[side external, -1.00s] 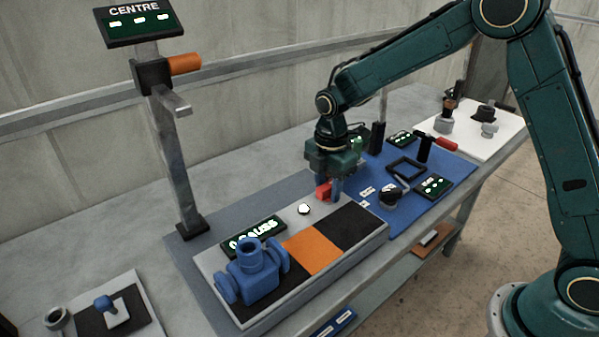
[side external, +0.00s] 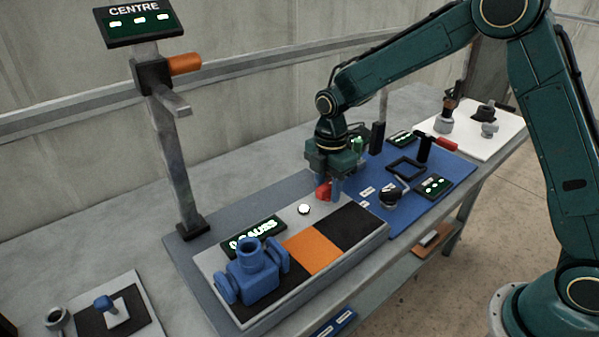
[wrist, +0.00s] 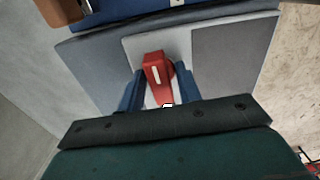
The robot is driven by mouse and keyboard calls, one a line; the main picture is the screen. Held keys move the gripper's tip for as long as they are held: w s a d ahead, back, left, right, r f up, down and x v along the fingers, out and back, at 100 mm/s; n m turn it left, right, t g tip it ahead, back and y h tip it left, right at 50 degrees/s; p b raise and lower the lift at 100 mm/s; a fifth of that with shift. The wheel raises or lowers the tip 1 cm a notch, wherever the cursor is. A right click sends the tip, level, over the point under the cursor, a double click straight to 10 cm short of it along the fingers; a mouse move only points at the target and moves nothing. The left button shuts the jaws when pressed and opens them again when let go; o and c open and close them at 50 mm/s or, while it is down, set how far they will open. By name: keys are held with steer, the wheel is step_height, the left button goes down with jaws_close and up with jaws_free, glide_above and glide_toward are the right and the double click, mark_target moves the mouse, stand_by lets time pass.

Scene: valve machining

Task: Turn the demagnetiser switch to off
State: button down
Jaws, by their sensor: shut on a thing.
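The red switch (side external: 323,191) stands at the far end of the long grey demagnetiser (side external: 372,243), next to a white round lamp or button (side external: 304,208). In the wrist view the switch knob (wrist: 155,66) shows a white pointer line and lies between two blue fingers. My gripper (side external: 329,188) points down over it, its fingers shut on the knob from both sides; it also shows in the wrist view (wrist: 159,88). The side view hides part of the knob behind a finger. A green display (side external: 254,236) reads GAUSS; its figure is hard to read.
A blue valve body (side external: 254,274) sits on the near end of the demagnetiser, beside an orange patch (side external: 312,251). A post with a CENTRE display (side external: 138,22) stands at the left. A blue mat (side external: 408,222) with small tools and displays lies beyond my gripper.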

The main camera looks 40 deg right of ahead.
steer(key=shift+n, duration=1.4)
steer(key=shift+r, duration=0.1)
steer(key=shift+n, duration=2.8)
